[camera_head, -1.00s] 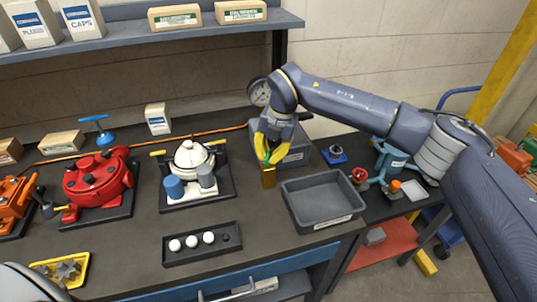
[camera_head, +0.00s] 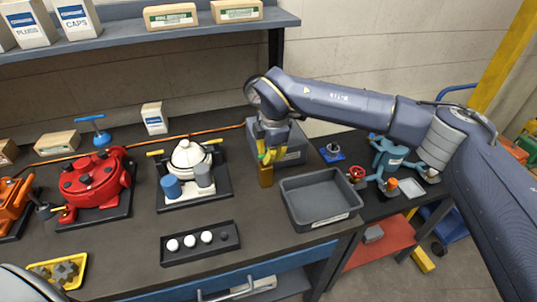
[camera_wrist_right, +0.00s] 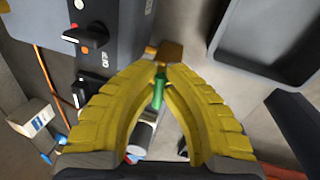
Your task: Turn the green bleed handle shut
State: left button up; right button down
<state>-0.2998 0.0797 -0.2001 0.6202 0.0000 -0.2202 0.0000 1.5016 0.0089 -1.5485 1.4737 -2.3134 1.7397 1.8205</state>
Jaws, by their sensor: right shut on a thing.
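The green bleed handle (camera_wrist_right: 158,92) shows between the yellow fingers of my right gripper (camera_wrist_right: 161,72) in the right wrist view. The gripper is shut on it near the fingertips. A brass block (camera_wrist_right: 168,52) sits just beyond the tips. In the head view my right gripper (camera_head: 270,156) points down over the brass block (camera_head: 266,176), and its fingers hide most of the handle. Whether the handle is fully turned cannot be told. My left gripper is not in view.
A grey box (camera_head: 293,155) stands right behind the gripper; its switches (camera_wrist_right: 85,34) show in the wrist view. An empty grey tray (camera_head: 318,182) is to the right. A white pump-like unit (camera_head: 190,155) and a red motor (camera_head: 97,178) stand left. A black tray (camera_head: 200,256) lies in front.

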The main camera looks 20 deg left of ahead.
jog(key=shift+r+m, duration=0.1)
jog(key=shift+m, duration=0.4)
dwell(0.3)
jog(key=c, duration=1.5)
grip_release()
notch_tip(320, 180, up, 12)
jog(key=s+d, duration=0.1)
jog(key=s, duration=0.1)
jog(key=shift+d+f, duration=0.15)
jog(key=shift+f, duration=0.05)
